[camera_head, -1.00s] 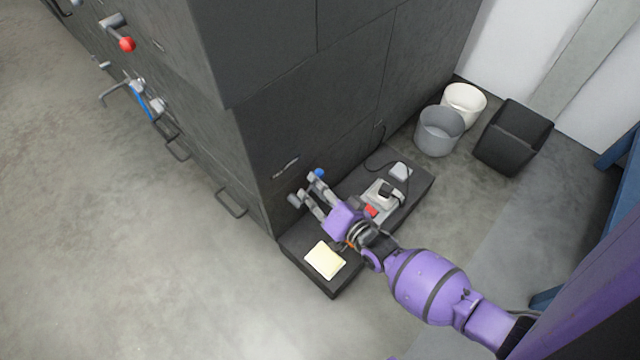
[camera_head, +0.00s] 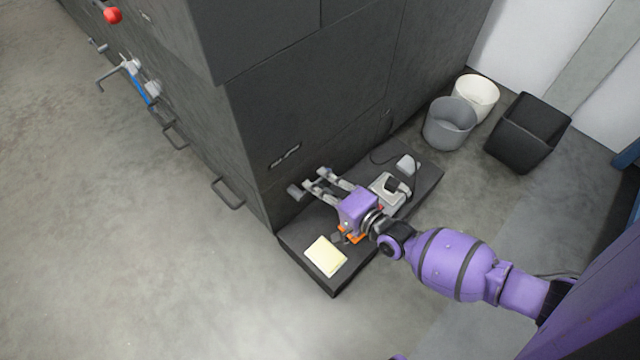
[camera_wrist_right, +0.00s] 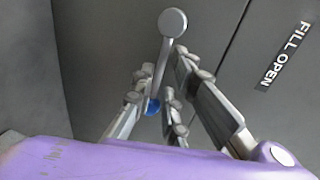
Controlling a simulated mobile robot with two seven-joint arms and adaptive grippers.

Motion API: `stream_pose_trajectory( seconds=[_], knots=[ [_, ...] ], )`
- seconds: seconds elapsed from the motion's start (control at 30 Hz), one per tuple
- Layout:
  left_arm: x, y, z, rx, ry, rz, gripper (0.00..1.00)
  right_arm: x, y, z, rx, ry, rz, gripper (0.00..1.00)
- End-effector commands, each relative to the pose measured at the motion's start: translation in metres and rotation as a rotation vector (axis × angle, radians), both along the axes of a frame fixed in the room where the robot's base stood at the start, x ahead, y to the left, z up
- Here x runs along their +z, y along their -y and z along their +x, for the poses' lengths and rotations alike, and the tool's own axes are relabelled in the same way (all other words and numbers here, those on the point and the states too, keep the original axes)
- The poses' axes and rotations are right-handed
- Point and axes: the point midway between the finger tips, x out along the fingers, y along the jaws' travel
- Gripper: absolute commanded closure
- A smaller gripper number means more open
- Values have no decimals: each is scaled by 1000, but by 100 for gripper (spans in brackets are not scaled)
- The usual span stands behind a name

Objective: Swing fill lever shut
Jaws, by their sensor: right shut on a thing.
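The fill lever (camera_wrist_right: 162,60) shows in the right wrist view as a grey bar with a round grey hub at the top and a blue knob (camera_wrist_right: 152,107) at its lower end. My right gripper (camera_wrist_right: 160,84) is shut on the lever, with a finger on either side of the bar. In the head view the right gripper (camera_head: 316,181) is at the dark cabinet face above the low black platform. The blue knob is hidden there. A "FILL OPEN" label (camera_wrist_right: 285,55) is on the panel right of the lever. My left gripper is not in view.
The black platform (camera_head: 312,284) bears a yellow pad (camera_head: 325,256) and a grey device (camera_head: 389,190). Grey (camera_head: 449,124) and white (camera_head: 475,95) bins and a black box (camera_head: 527,132) stand at right. Handles (camera_head: 229,193) jut from the cabinet's left face. Floor at left is clear.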

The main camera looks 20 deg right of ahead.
Motion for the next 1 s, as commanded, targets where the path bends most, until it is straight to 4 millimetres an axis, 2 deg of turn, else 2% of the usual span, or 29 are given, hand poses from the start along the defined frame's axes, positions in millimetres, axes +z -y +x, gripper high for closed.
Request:
stream_pose_trajectory(
  seconds=[0.57,0.6,0.7,1.0],
  knots=[
    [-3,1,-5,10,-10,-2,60,-5,0,-1,-2,-24,39,100],
    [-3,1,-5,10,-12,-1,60,-5,0,-1,-2,-25,38,85],
    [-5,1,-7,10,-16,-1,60,-6,1,-1,-2,-24,36,72],
    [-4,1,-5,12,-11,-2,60,-4,1,-2,-1,-18,33,72]
  ],
)
